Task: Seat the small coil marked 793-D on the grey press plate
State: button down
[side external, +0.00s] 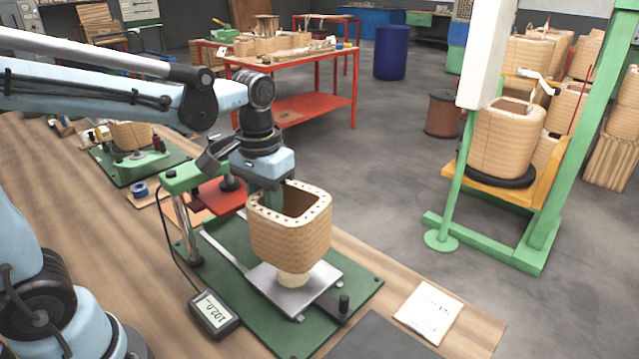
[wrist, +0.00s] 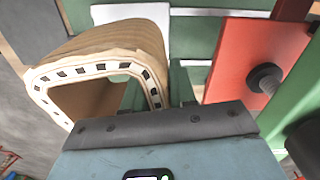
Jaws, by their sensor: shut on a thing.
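A small tan coil (side external: 290,238) with a square, rounded body and a pale, dark-spotted top rim hangs over the grey press plate (side external: 318,283). A short cream post (side external: 293,278) shows between the coil's underside and the plate; I cannot tell whether the coil touches it. My gripper (side external: 270,192) is shut on the coil's wall at the far left side of its rim. In the wrist view the coil (wrist: 120,45) is left of centre, with my gripper (wrist: 158,98) at its rim edge. The marking 793-D is not readable.
A red block (side external: 221,195) and green press frame (side external: 186,180) stand behind left. A digital readout (side external: 213,312) and a paper sheet (side external: 428,312) lie on the wooden bench.

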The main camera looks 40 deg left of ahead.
jog(key=shift+f, duration=2)
jog(key=shift+f, duration=1.4)
dwell(0.4)
jog(key=c, duration=0.8)
grip_release()
jog(key=shift+c, duration=0.2)
notch_tip(320, 180, up, 12)
jog(key=shift+r, duration=0.1)
jog(key=shift+s, duration=0.1)
dwell(0.3)
